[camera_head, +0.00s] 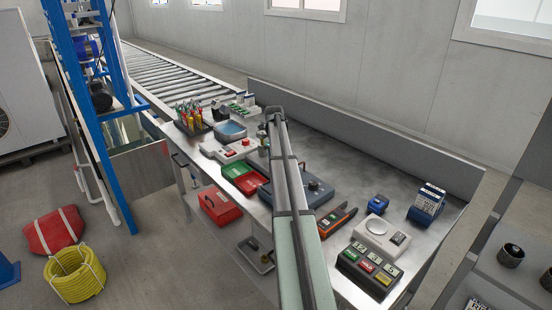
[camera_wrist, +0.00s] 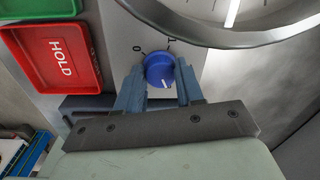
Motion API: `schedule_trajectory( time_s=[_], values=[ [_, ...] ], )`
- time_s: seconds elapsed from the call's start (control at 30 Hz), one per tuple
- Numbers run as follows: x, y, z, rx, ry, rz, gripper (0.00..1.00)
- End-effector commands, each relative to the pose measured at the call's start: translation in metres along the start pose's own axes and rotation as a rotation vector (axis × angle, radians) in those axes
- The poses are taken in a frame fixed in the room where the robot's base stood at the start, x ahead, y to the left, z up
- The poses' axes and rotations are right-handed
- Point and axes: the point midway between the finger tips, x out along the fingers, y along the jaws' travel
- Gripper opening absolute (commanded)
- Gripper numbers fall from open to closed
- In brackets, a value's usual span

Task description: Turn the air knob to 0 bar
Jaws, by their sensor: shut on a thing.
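The blue air knob (camera_wrist: 159,66) sits on a grey panel in the wrist view. Its white pointer line is at the lower part of the knob, toward my gripper and slightly right. A "0" is printed up-left of the knob and another mark up-right. My gripper (camera_wrist: 157,78) has one blue-grey finger on each side of the knob and is shut on it. A large round gauge (camera_wrist: 243,34) with a white needle is partly seen at top right; its scale is not readable. In the head view my arm hides the gripper.
A red "HOLD" tray (camera_wrist: 63,58) and a green tray (camera_wrist: 45,8) lie left of the panel. In the head view, a blue-grey box (camera_head: 322,191) stands beside my arm. A button box (camera_head: 368,267) and a white scale (camera_head: 381,238) stand at right.

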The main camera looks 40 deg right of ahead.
Motion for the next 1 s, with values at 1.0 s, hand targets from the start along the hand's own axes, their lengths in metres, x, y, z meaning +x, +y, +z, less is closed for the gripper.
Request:
schedule_trajectory(
  time_s=[1.0],
  values=[
    [-0.0001, 0.0011, -0.0014, -0.905, -0.049, -0.001, 0.06]
  ],
)
